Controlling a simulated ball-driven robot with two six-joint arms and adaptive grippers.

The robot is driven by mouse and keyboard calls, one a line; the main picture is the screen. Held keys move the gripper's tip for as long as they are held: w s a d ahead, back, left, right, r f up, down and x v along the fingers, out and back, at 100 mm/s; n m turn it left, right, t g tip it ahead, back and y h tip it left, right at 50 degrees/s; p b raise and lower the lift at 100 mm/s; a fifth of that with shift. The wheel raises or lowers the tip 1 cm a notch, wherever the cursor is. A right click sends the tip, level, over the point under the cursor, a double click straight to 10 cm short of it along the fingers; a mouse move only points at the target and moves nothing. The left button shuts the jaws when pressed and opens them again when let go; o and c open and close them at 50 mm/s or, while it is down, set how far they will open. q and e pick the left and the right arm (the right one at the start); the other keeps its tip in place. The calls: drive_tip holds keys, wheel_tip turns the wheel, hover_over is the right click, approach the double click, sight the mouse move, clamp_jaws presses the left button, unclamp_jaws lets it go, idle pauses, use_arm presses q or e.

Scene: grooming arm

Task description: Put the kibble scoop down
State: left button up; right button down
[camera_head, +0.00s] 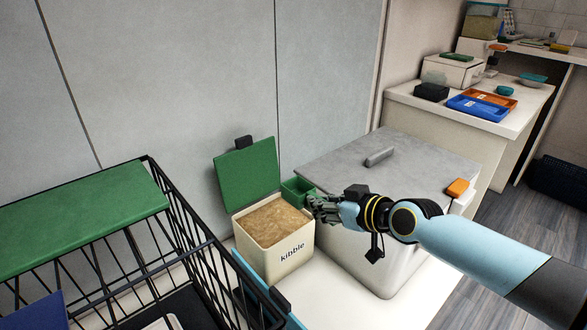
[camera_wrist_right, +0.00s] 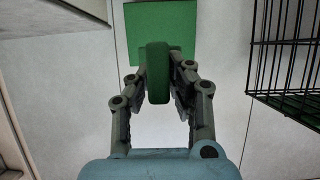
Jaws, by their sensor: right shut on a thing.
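The kibble scoop is green; its cup (camera_head: 297,190) shows in the head view just right of the kibble bin. My right gripper (camera_head: 316,207) is shut on the scoop's handle, held above the gap between the bin and the grey-lidded box. In the right wrist view the green handle (camera_wrist_right: 158,75) stands between the fingers of my right gripper (camera_wrist_right: 160,85). The kibble bin (camera_head: 287,255) is cream, labelled "kibble", with its green lid (camera_head: 247,175) tipped open and brown kibble inside. I cannot tell whether the scoop touches anything. My left gripper is not in view.
A large box with a grey lid (camera_head: 345,160) and an orange latch (camera_head: 458,188) stands right of the bin. A black wire crate (camera_head: 190,225) with a green top is at left. Blue (camera_head: 480,107) and orange trays lie on the back counter. The white surface in front is clear.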

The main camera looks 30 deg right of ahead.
drive_tip(key=shift+v, duration=0.8)
drive_tip(key=shift+w, duration=0.1)
drive_tip(key=w+a+r+n+y, duration=0.1)
drive_tip(key=w+a+r, duration=0.15)
drive_tip(key=r, duration=0.55)
drive_tip(key=w+a+r+n+y, duration=0.1)
drive_tip(key=a+r, duration=0.3)
drive_tip(key=r, duration=0.4)
drive_tip(key=s+a+r+n+g+y, duration=0.1)
drive_tip(key=s+a+r+n+y, duration=0.1)
drive_tip(key=s+a+r, duration=0.5)
wheel_tip(320, 180, up, 4)
drive_tip(key=shift+s+a+f+y, duration=0.1)
drive_tip(key=shift+s+a+y, duration=0.25)
drive_tip(key=shift+s, duration=0.2)
